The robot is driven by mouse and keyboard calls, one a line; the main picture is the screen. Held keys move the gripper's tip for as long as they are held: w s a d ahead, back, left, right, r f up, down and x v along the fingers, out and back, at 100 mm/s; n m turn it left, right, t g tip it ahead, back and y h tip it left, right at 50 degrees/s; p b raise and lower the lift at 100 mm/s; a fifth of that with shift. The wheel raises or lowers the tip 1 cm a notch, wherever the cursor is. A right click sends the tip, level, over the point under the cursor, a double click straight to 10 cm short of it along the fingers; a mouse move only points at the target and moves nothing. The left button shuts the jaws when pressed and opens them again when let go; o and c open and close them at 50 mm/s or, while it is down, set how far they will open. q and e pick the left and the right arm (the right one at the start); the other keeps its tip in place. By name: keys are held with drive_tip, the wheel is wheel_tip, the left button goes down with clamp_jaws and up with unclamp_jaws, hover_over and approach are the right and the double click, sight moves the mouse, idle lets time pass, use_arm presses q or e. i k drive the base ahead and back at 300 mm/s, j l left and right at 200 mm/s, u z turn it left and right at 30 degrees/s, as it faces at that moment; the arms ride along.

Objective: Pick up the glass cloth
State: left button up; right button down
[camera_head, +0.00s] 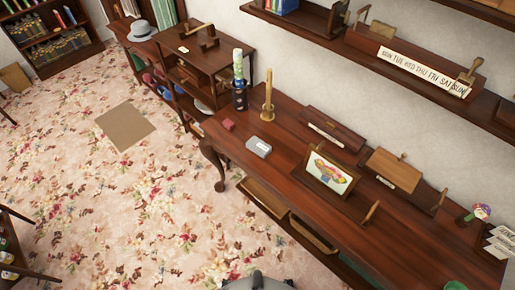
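I cannot say for certain which thing is the glass cloth. A small grey-white flat item (258,147) with a pale label lies near the left front of the long wooden table. A smaller red item (228,125) lies at that table's left end. They are too small to tell whether either is cloth. Neither of my grippers is in view. Only a rounded grey part of my own body shows at the bottom edge, apart from the table.
The long table (290,172) also holds a brass candlestick (268,98), a dark cup with a tall patterned object (239,82), a framed picture (331,172) and wooden boxes. A wall shelf (330,38) hangs above. Flowered carpet (130,200) gives free floor at left.

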sight(261, 148)
drive_tip(key=i+j, duration=0.3)
drive_tip(key=j, duration=0.15)
drive_tip(key=i+j, duration=0.3)
drive_tip(key=j, duration=0.2)
